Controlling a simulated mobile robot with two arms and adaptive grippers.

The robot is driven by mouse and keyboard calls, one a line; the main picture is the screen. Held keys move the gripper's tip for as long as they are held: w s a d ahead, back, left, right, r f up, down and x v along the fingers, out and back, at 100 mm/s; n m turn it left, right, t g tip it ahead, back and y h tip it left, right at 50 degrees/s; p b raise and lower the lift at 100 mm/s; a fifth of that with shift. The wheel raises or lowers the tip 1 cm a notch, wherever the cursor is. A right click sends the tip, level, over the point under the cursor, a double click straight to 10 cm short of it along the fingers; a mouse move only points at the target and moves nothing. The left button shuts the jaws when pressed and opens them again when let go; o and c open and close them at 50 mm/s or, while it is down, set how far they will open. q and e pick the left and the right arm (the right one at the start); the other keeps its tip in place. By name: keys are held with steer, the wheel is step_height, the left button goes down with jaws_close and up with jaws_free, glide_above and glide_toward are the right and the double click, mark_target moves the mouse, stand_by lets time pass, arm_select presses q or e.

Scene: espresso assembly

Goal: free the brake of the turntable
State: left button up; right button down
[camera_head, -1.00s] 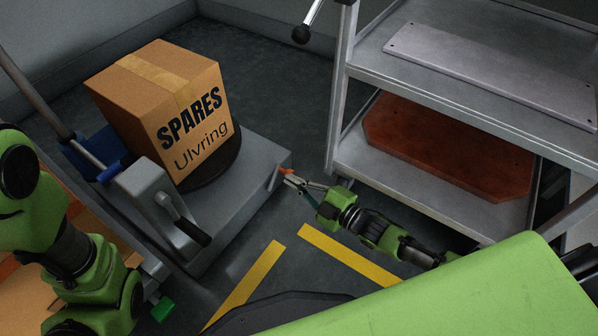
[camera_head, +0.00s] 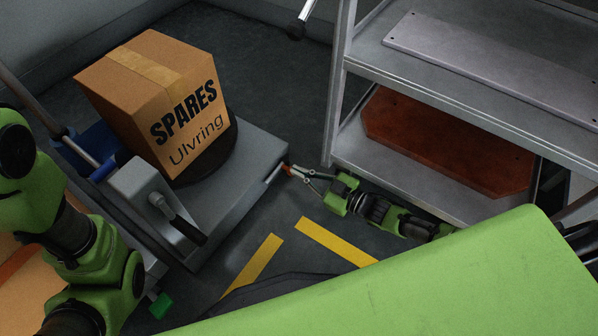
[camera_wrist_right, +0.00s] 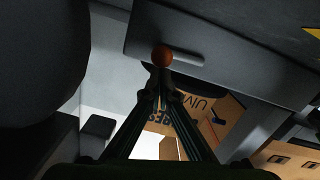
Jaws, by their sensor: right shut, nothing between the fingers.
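The turntable (camera_head: 226,158) is a dark disc under a cardboard box, on a grey platform. A small orange knob (camera_head: 286,169) sits at the platform's right edge, by a pale bar or slot; I take it to be the brake. In the right wrist view the orange ball (camera_wrist_right: 162,56) is in front of a pale slot. My right gripper (camera_head: 291,171) is shut and empty, its fingertips right at the knob; whether they touch it I cannot tell. Its fingers converge just below the ball in the wrist view (camera_wrist_right: 161,72). My left arm shows at left, but its gripper is not in view.
The box (camera_head: 165,100) reads "SPARES Ulvring". A grey housing with a black-handled crank (camera_head: 180,222) stands at the platform's front left. A shelf trolley (camera_head: 350,150) with a red-brown board (camera_head: 440,145) stands close to the right of my right gripper. Yellow floor stripes (camera_head: 335,243) lie in front.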

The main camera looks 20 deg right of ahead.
steer(key=shift+d+f, duration=0.1)
steer(key=shift+f, duration=0.1)
stand_by(0.6)
steer(key=v, duration=1.2)
steer(key=shift+f, duration=0.1)
